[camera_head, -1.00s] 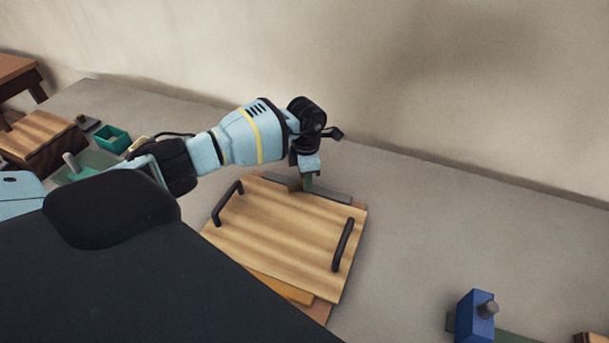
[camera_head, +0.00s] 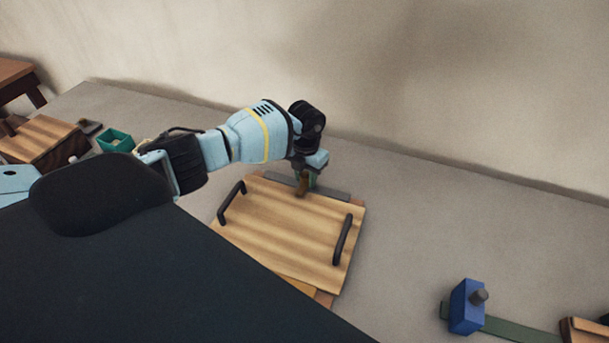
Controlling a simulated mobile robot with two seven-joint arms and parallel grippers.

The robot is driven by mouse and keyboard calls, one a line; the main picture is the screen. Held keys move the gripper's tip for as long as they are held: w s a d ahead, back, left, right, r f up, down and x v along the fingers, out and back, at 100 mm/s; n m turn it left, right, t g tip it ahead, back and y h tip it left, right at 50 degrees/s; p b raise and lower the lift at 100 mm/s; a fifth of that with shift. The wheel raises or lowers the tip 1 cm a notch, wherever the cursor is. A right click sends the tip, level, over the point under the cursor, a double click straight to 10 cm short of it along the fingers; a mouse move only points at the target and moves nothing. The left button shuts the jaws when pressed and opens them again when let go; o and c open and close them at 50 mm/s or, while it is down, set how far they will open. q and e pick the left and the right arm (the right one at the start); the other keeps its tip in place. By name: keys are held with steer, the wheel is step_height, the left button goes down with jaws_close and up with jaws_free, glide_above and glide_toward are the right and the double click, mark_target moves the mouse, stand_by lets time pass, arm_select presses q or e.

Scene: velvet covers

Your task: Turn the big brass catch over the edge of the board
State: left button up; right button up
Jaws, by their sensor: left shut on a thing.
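The wooden board (camera_head: 285,232) lies on the grey table and has a black handle on each side. A small brown-brass piece, which looks like the catch (camera_head: 302,185), stands at the board's far edge and points over the board. My left gripper (camera_head: 305,176) reaches down over that far edge and is shut on the catch. The gripper's fingers are small and partly hidden, so the exact hold is hard to see. A dark grey strip (camera_head: 335,194) runs along the board's far edge. My right gripper is not in view.
A blue block with a grey knob (camera_head: 466,306) stands on a green strip at the lower right, near a wooden piece (camera_head: 584,332). A teal box (camera_head: 114,140) and a wooden box (camera_head: 38,140) stand at the left.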

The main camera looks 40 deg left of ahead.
mark_target(305, 175)
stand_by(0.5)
arm_select(q)
steer(key=o, duration=1)
steer(key=shift+c, duration=0.2)
step_height(305, 175, up, 8)
steer(key=shift+f+p, duration=0.1)
steer(key=shift+p, duration=0.3)
steer(key=shift+f, duration=0.1)
